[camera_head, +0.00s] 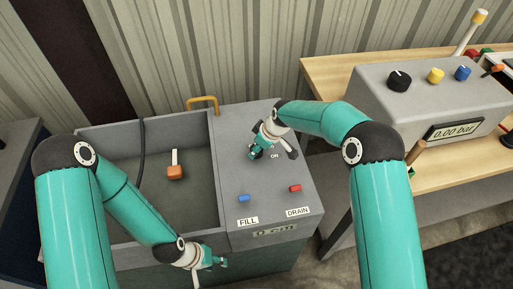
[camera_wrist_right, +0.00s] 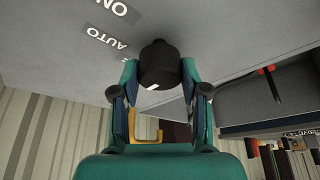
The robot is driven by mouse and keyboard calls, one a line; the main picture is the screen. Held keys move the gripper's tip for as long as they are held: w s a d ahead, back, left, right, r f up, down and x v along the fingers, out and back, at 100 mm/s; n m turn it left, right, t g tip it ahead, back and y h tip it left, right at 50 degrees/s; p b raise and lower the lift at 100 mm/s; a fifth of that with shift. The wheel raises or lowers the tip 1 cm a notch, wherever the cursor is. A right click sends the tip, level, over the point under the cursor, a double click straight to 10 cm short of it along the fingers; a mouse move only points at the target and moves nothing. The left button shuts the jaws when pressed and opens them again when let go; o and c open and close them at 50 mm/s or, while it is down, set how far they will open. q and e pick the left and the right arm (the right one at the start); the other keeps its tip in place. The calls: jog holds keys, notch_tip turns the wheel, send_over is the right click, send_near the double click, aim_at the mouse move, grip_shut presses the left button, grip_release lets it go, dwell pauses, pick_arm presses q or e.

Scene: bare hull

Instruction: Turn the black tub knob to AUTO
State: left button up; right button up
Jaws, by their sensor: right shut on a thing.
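The black tub knob (camera_wrist_right: 159,66) stands on the grey panel in the right wrist view, between the fingers of my right gripper (camera_wrist_right: 159,80). The fingers are shut on its sides. A white mark shows on the knob's near lower edge. The AUTO label (camera_wrist_right: 106,36) lies to the knob's left, with the ON label (camera_wrist_right: 107,7) beyond it; another label is mostly hidden by the finger. In the head view my right gripper (camera_head: 261,152) covers the knob. My left gripper (camera_head: 216,263) hangs near the tub's front edge, away from the knob; its opening is unclear.
The panel carries a blue button (camera_head: 243,198), a red button (camera_head: 295,188) and a display reading 0 cm (camera_head: 274,231). An orange float (camera_head: 175,171) sits in the open tub (camera_head: 100,137). A grey control box (camera_head: 430,100) stands on the wooden bench to the right.

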jog(key=shift+f+m+b, duration=0.15)
jog(key=shift+m+b, duration=0.45)
jog(key=shift+b, duration=0.45)
jog(key=m+t+h+b, duration=0.1)
jog(key=m+b, duration=0.2)
jog(key=b, duration=0.1)
jog(key=m+h+b, duration=0.1)
jog(key=m+b, duration=0.2)
jog(key=b, duration=0.2)
jog(key=shift+s+a+f+t+b, duration=0.1)
jog(key=shift+a+f+t+b, duration=0.05)
jog(key=shift+t+b, duration=0.2)
jog(key=shift+r+m+h+b, duration=0.25)
jog(key=shift+m+h+b, duration=0.45)
jog(key=shift+m+b, duration=0.55)
jog(key=o, duration=1.1)
jog(key=shift+r, duration=0.15)
jog(key=v, duration=1.1)
jog(key=shift+s+r, duration=0.3)
